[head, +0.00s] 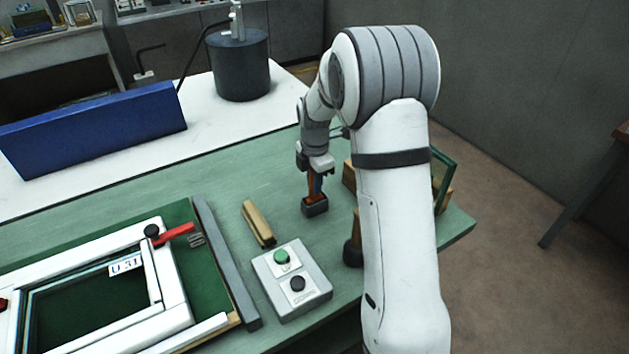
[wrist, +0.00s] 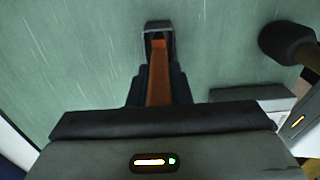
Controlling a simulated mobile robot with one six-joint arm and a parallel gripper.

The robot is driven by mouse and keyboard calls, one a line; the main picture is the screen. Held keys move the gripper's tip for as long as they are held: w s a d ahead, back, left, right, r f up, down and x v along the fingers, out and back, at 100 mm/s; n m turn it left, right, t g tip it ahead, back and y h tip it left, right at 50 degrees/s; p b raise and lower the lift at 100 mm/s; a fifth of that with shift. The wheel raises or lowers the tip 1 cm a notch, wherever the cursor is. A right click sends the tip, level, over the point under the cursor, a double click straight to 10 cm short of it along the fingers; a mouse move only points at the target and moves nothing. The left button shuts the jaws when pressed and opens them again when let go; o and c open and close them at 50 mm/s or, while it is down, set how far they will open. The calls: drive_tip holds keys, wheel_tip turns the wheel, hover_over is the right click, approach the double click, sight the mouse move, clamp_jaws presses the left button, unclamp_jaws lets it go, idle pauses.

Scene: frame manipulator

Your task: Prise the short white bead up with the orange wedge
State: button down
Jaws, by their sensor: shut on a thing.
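My gripper (head: 316,180) is shut on the orange wedge (head: 315,186), which points down above the green bench. The wedge (wrist: 158,72) also shows between the dark fingers in the wrist view. Its lower end meets a small dark holder (head: 315,207); whether it is still inside cannot be told. The white frame (head: 172,293) lies on a green mat at the lower left, well apart from my gripper. A short white bead (head: 152,272) seems to run along the inner right side of the frame, beside the U 31 label.
A grey box (head: 291,281) with green and black buttons and a wooden-handled tool (head: 258,222) lie between the holder and the frame. A dark-headed mallet (head: 353,252) stands near my arm. A red-handled clamp (head: 175,233) sits at the frame's corner.

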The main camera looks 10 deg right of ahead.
drive_tip(key=shift+r, duration=0.1)
idle(0.5)
drive_tip(key=shift+r+p, duration=2.2)
drive_tip(key=shift+r, duration=1.2)
